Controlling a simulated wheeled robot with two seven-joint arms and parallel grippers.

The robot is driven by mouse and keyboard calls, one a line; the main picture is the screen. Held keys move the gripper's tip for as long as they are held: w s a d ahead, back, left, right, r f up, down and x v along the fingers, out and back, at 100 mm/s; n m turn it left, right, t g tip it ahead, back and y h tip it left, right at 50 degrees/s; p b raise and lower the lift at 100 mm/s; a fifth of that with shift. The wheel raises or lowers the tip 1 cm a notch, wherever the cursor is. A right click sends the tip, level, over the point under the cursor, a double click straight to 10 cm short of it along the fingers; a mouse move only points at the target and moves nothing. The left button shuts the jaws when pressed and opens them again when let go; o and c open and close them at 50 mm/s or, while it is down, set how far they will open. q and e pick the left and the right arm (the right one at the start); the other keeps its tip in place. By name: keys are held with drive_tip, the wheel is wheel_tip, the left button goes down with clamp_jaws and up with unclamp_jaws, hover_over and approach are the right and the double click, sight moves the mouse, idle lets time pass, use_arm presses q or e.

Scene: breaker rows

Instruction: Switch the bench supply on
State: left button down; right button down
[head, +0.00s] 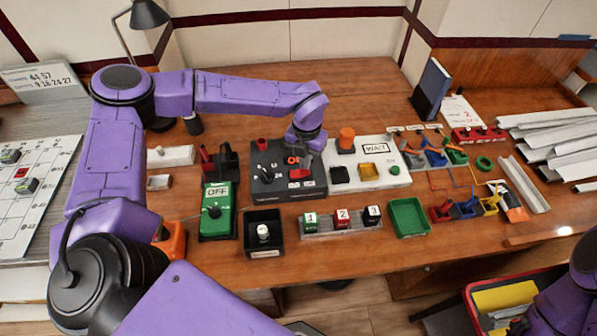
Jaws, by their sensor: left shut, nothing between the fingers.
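A dark grey box (262,185) with a red post, a black lever, a red part and small white labels sits mid-bench; it looks like the bench supply. My left gripper (297,163) points down over its right part and is shut and empty. It hides part of the box top; I cannot tell whether it touches the box. A green box (217,222) with an "OFF" sign and a round knob stands to the left of it.
A white panel (377,182) with an orange knob and "WAIT" sign adjoins on the right. In front are a black tray (279,242), numbered blocks (342,217) and a green tray (424,225). Coloured levers (465,209) and metal channels stand further right. Bare wood lies behind the box.

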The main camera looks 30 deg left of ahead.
use_arm(q)
drive_tip(key=shift+f+b, duration=0.7)
drive_tip(key=shift+f, duration=0.4)
idle(0.4)
drive_tip(key=shift+r, duration=0.15)
wheel_tip(320, 180, up, 7)
drive_tip(key=p, duration=0.6)
drive_tip(key=shift+a, duration=0.1)
idle(0.3)
